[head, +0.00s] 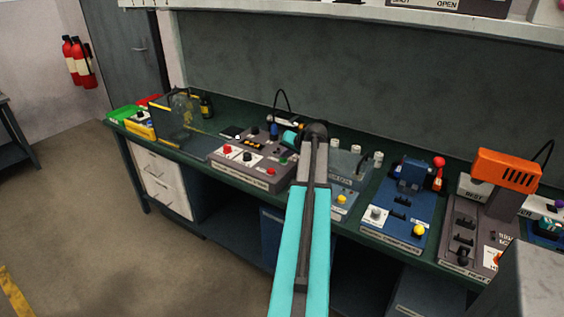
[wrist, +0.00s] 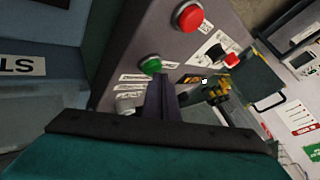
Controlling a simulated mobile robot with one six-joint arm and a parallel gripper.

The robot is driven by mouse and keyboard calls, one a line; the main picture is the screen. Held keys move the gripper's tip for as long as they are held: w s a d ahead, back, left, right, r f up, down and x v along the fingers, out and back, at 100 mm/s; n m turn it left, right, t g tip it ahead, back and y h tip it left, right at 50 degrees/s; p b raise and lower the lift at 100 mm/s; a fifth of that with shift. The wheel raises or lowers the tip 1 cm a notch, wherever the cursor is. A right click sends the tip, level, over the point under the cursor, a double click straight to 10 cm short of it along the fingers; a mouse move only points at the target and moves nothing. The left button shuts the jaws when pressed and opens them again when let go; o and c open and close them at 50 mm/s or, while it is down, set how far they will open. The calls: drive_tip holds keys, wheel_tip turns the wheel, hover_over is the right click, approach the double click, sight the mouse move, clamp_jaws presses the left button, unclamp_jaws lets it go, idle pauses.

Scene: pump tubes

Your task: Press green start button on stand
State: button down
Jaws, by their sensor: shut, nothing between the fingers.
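The stand (head: 240,172) is a grey control box with a sloped top on the green bench, left of my arm in the head view. Its green button (head: 283,160) is near the box's right end, close to my arm. In the wrist view the green button (wrist: 151,65) is a round domed cap on the dark panel. My gripper (wrist: 162,84) is shut and empty, its fingertips just below and right of the green button in that view. I cannot tell whether they touch the panel. In the head view the fingertips are not clear behind the teal wrist part (head: 291,137).
A large red button (wrist: 189,17) and a smaller red button (wrist: 232,60) sit on the same box. A blue station (head: 395,210) and an orange-headed device (head: 505,170) stand to the right. A clear-shielded station (head: 182,118) stands left. Floor at left is open.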

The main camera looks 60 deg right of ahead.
sight(285, 161)
drive_tip(key=shift+f, duration=0.45)
idle(0.6)
idle(0.4)
drive_tip(key=shift+r+p, duration=0.3)
drive_tip(key=shift+r, duration=0.75)
drive_tip(key=shift+r, duration=0.1)
drive_tip(key=shift+r+p, duration=1.3)
drive_tip(key=shift+r, duration=1.1)
